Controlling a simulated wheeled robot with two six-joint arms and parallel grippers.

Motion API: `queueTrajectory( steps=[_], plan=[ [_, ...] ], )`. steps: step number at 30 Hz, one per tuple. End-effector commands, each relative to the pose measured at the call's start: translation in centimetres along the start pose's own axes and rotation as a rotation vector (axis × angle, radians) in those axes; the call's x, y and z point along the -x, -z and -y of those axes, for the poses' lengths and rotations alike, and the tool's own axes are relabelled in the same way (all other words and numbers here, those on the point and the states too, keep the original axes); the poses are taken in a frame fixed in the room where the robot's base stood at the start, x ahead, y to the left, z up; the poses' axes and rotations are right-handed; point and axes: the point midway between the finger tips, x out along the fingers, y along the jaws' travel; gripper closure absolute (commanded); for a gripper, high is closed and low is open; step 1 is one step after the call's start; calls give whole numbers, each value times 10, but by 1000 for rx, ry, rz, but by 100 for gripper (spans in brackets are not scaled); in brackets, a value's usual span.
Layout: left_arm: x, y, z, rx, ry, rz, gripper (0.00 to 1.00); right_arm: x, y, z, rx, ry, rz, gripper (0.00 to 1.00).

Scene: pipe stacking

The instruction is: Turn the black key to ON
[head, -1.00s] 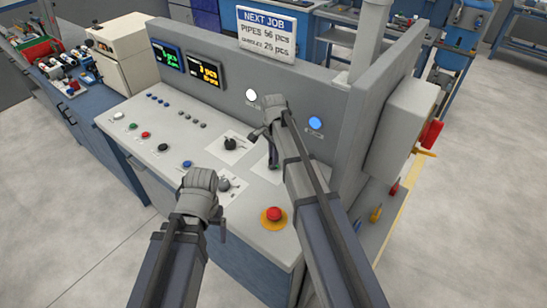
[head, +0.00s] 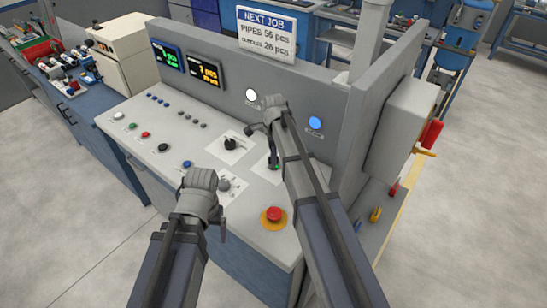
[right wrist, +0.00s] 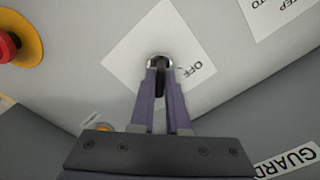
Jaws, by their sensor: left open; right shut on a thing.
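The black key (right wrist: 160,82) sits in a round chrome lock on a white label plate (right wrist: 130,48) in the right wrist view. The word OFF is printed beside the lock; no ON mark shows. The purple fingers of my right gripper (right wrist: 160,70) are shut on the key. In the head view my right gripper (head: 273,157) reaches down to the panel, and its arm hides most of the plate. My left gripper (head: 222,228) hangs near the panel's front edge, away from the key; its fingers barely show.
A red emergency button on a yellow ring (head: 273,214) is close to my right arm. A black selector knob (head: 230,143) is left of the key, and another knob (head: 224,185) is by my left wrist. The upright back panel (head: 290,110) stands behind.

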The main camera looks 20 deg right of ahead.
Motion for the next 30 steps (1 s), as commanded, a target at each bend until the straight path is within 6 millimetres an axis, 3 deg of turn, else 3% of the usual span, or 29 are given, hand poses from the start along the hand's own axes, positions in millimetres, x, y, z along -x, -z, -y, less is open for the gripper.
queueTrajectory(
  steps=[8,9,16,30],
  plan=[
    [0,0,0,0,0,0,13,0,0,0,-2,0,0,100],
    [0,0,0,0,0,0,13,0,0,0,-2,0,0,83],
    [0,0,0,0,0,0,13,0,0,0,-1,0,0,57],
    [9,0,1,0,0,0,13,9,0,0,0,0,0,56]
  ],
)
